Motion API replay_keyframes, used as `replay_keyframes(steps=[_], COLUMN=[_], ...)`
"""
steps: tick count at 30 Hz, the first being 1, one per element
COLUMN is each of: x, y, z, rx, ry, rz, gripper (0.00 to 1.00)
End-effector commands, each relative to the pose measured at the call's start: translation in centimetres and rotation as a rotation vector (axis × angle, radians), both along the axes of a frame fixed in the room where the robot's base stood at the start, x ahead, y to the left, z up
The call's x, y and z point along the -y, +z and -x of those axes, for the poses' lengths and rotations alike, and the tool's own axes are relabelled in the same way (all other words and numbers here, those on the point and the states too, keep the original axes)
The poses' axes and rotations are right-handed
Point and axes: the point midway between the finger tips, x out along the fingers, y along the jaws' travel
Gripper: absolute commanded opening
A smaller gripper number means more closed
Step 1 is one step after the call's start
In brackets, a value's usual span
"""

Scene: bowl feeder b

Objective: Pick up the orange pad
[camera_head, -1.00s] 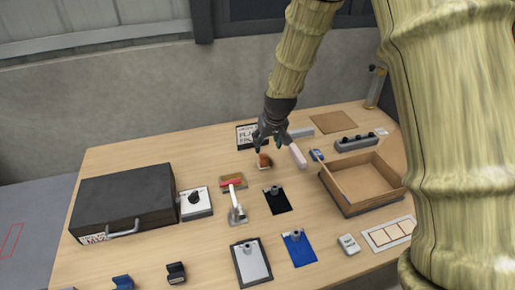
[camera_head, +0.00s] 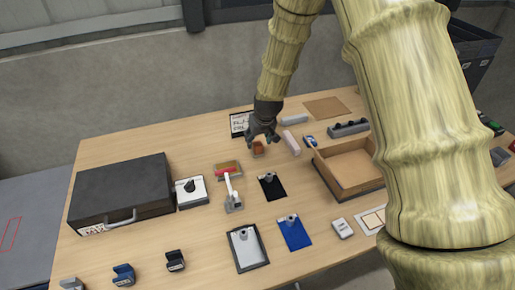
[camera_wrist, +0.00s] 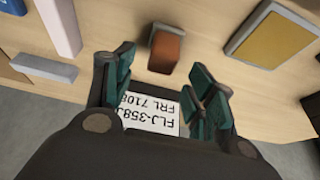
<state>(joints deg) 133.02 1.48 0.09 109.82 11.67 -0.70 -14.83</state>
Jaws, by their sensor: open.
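The orange pad (camera_head: 258,148) is a small orange-brown block on the wooden table, partly hidden by my gripper in the head view. In the wrist view the orange pad (camera_wrist: 167,50) stands beyond the fingertips, roughly midway between them, with a grey part along its edge. My gripper (camera_head: 262,138) is open and empty, just behind and above the pad. In the wrist view my gripper (camera_wrist: 158,85) shows its green-lined fingers spread apart, with the pad not between them.
A plate with printed letters (camera_wrist: 150,112) lies under my gripper. A pink-white block (camera_head: 291,143) lies to the right of the pad, and an open wooden box (camera_head: 350,168) further right. A black case (camera_head: 122,195) stands left.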

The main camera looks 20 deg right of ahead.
Motion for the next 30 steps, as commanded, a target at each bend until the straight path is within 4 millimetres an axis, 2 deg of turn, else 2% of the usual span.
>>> replay_keyframes(steps=[5, 12, 22, 23, 30], x=[0.0, -0.1, -0.1, -0.1, -0.1], y=[-1.8, -3.6, -4.0, -4.0, -4.0], z=[0.2, -0.6, -0.8, -0.8, -0.8], rx=[-0.004, -0.001, -0.001, -0.001, -0.001], ry=[-0.001, 0.000, 0.000, 0.000, 0.000], rz=[0.000, 0.000, 0.000, 0.000, 0.000], gripper=[0.55, 0.55, 0.55, 0.54, 0.10])
